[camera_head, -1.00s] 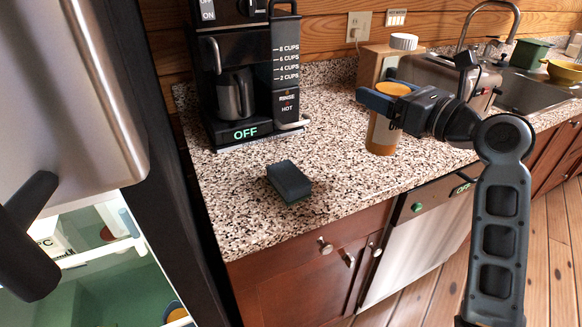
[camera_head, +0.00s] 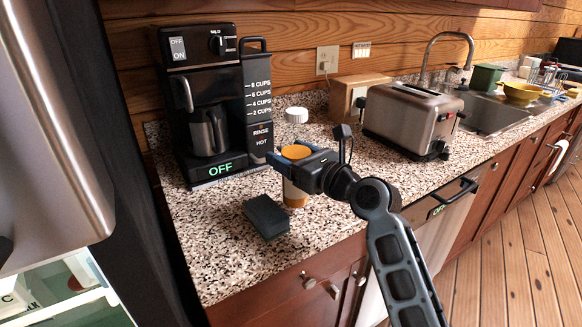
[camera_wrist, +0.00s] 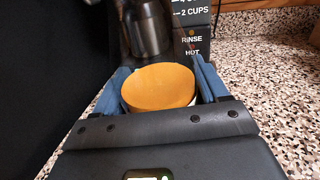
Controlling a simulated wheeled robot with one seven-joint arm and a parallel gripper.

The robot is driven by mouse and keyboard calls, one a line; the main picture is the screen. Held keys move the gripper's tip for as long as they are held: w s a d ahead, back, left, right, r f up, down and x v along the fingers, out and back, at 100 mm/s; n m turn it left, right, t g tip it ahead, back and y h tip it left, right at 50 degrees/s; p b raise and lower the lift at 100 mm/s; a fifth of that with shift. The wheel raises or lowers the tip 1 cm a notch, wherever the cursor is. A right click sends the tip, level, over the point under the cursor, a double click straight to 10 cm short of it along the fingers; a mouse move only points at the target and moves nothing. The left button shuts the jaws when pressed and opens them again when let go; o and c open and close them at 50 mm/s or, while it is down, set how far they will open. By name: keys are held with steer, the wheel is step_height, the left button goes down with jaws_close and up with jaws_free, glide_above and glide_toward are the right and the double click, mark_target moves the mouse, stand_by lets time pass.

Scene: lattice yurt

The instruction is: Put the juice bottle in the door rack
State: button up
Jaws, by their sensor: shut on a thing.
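In the wrist view, the bottle's round orange surface (camera_wrist: 160,86) sits between my two blue fingers. The open, lit fridge (camera_head: 70,300) shows at the lower left, with a pale shelf edge and a carton. I cannot make out which part is the door rack.
A black coffee maker (camera_head: 208,105) stands behind the bottle. The dark block (camera_head: 266,216) lies near the counter's front edge. A toaster (camera_head: 412,118), a wooden box (camera_head: 352,92) and a sink (camera_head: 490,115) are to the right. A silver panel (camera_head: 50,140) fills the left edge.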

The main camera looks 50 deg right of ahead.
steer(key=shift+f, duration=1.35)
steer(key=shift+f, duration=0.1)
steer(key=o, duration=1.6)
steer(key=shift+f, duration=0.1)
steer(key=shift+c, duration=0.2)
steer(key=s+a+b, duration=0.1)
steer(key=s, duration=1.1)
steer(key=shift+b, duration=0.35)
